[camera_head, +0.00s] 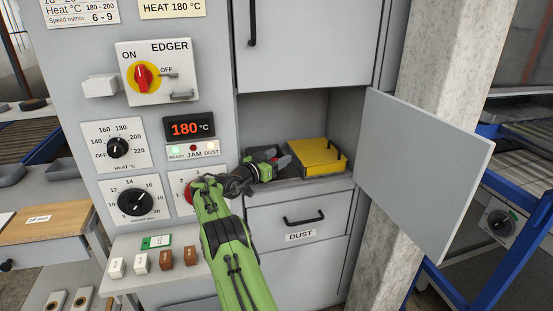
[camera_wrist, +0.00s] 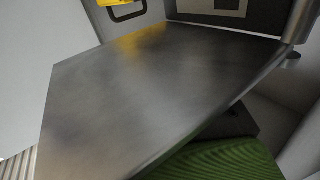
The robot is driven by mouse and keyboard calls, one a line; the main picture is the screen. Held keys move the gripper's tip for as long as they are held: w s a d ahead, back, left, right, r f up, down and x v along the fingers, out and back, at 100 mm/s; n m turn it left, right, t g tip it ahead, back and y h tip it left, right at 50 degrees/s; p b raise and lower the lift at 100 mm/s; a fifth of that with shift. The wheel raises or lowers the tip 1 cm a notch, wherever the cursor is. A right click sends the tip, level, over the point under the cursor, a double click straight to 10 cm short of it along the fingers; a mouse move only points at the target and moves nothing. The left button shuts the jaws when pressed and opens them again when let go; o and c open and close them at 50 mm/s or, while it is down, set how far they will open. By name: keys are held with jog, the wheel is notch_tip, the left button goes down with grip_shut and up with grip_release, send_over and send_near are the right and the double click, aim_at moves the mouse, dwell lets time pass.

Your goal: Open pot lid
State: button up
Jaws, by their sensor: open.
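The fingertips are not clear in that view. The pot's body is mostly hidden.
The compartment's grey door (camera_head: 425,170) stands swung open to the right, beside a concrete pillar (camera_head: 433,60). A drawer marked DUST (camera_head: 300,218) is shut below. A control panel with knobs and a display (camera_head: 189,128) stands left. A smooth metal surface (camera_wrist: 150,95) fills much of the wrist view.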

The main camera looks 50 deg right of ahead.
jog(key=shift+a+f, duration=0.1)
jog(key=shift+a, duration=0.05)
jog(key=a, duration=1.5)
jog(key=shift+w+a+b, duration=0.25)
jog(key=shift+w+b, duration=0.05)
jog(key=shift+w, duration=0.15)
